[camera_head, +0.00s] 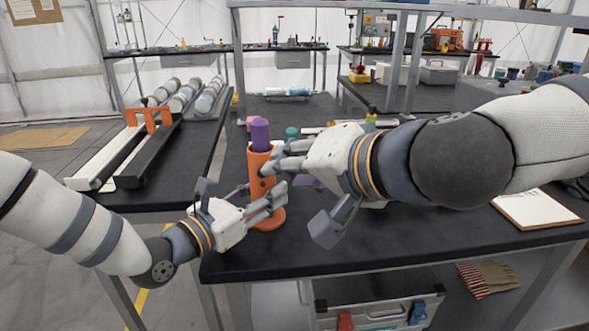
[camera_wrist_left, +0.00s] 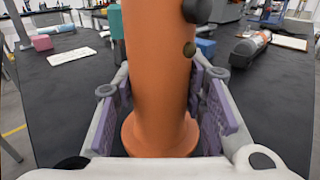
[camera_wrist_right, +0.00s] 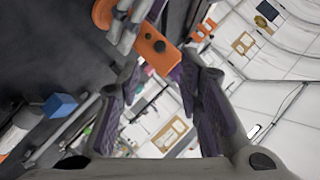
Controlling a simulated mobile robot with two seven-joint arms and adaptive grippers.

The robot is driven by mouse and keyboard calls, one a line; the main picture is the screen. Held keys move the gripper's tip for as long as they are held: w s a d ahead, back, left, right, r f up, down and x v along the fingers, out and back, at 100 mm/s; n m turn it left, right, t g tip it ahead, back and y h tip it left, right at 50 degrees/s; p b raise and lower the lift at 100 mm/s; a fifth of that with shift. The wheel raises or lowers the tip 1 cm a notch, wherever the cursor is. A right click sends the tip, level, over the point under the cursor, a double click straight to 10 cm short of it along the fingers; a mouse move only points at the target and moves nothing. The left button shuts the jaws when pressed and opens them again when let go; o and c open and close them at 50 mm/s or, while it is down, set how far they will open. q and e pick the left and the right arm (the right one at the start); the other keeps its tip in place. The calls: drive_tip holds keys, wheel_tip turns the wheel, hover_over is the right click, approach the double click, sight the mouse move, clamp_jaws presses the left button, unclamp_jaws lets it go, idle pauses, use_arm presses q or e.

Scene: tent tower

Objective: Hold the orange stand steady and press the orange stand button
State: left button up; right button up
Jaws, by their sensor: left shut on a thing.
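The orange stand (camera_head: 261,160) is an upright tube on a round base, with a purple cylinder (camera_head: 260,133) in its top. My left gripper (camera_head: 268,203) is shut around its lower part, with pads on both sides in the left wrist view (camera_wrist_left: 160,100). My right gripper (camera_head: 273,160) is beside the upper tube on the right. In the right wrist view (camera_wrist_right: 158,95) its fingers are apart with nothing between them; contact with the stand is unclear.
The black table (camera_head: 300,258) has free room at its front. A clipboard (camera_head: 537,207) lies at the right. On the left table, an orange bracket (camera_head: 148,116) stands by long rails. A blue block (camera_wrist_right: 60,105) shows in the right wrist view.

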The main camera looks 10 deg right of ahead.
clamp_jaws()
idle(0.8)
wheel_tip(320, 180, down, 5)
drive_tip(key=w+m+t+y, duration=0.2)
drive_tip(key=m+t, duration=0.2)
drive_tip(key=m, duration=0.5)
drive_tip(key=s+a+r+m+y, duration=0.1)
drive_tip(key=s+a+m+y, duration=0.3)
drive_tip(key=s+m+y, duration=0.2)
drive_tip(key=shift+s+m+t, duration=0.4)
drive_tip(key=shift+s+m, duration=0.7)
drive_tip(key=shift+m, duration=0.1)
